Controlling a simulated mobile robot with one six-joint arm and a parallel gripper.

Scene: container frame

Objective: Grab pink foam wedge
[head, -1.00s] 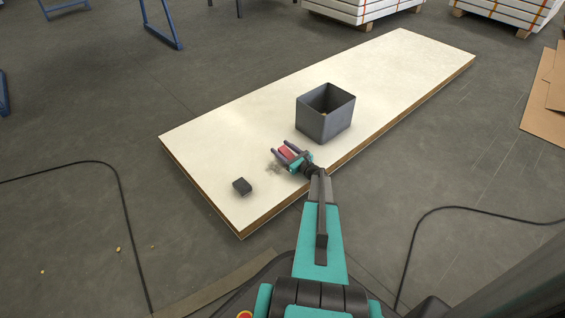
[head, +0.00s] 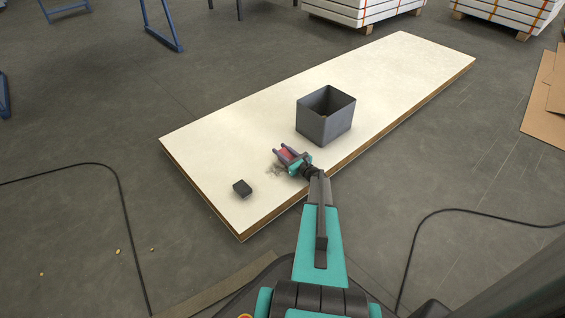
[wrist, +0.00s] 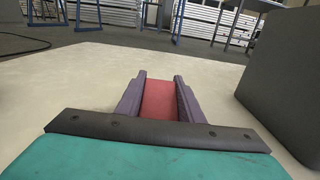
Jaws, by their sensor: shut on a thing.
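The pink foam wedge (head: 286,154) is between the two fingers of my gripper (head: 283,153), over the pale board. In the wrist view the wedge (wrist: 159,99) shows as a reddish-pink block, with a finger against each side of it. My gripper (wrist: 160,95) is shut on it. The underside of the wedge is hidden, so I cannot tell whether it touches the board.
A dark grey open bin (head: 324,123) stands on the pale board (head: 400,75), just beyond my gripper to the right. A small black block (head: 242,188) lies near the board's left end. The board's far right part is clear. Black cables (head: 112,190) lie on the floor.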

